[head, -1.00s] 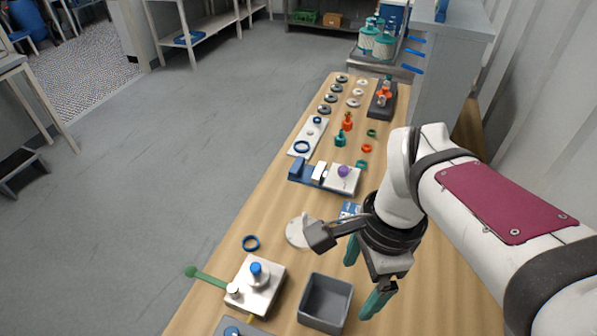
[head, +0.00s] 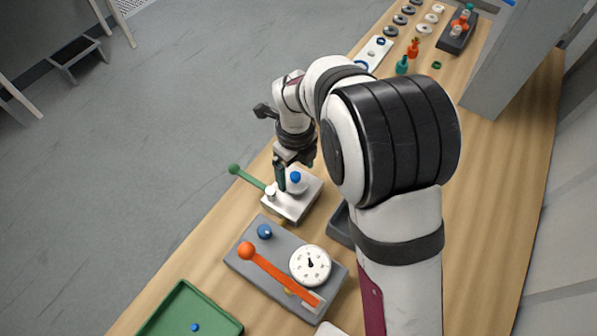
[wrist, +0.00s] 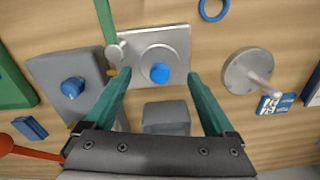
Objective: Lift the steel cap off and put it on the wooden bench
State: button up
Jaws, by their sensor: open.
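The steel cap (wrist: 150,57) is a round, pale metal disc with a blue knob (wrist: 160,73) on top. It sits on a square metal block (wrist: 180,40), which also shows in the head view (head: 291,207). A green lever (head: 249,178) reaches out from the block beside a small pale post. My gripper (wrist: 158,77) is open above the cap and points down, with one green finger on each side of the blue knob.
The wooden bench (head: 200,255) has bare strips around the block. A grey bin (head: 338,224) stands close to it. A grey base (head: 255,272) carries an orange lever and a dial. A green tray (head: 185,305) and a handled disc (wrist: 236,76) are also nearby.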

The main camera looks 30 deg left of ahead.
notch_tip(320, 180, down, 3)
jog(key=shift+r, duration=0.15)
jog(key=c, duration=1.3)
jog(key=shift+r, duration=0.15)
jog(key=r, duration=0.4)
jog(key=shift+w+d+r, duration=0.2)
jog(key=shift+d+r, duration=0.05)
jog(key=shift+d, duration=0.1)
jog(key=shift+w+d+r, duration=0.55)
jog(key=shift+d+r, duration=1)
jog(key=shift+d, duration=0.15)
jog(key=shift+w+d+r, duration=0.5)
jog(key=shift+d+r, duration=1.05)
jog(key=shift+d, duration=0.2)
jog(key=shift+w+d+r, duration=0.55)
jog(key=shift+d+r, duration=1)
jog(key=shift+d, duration=0.15)
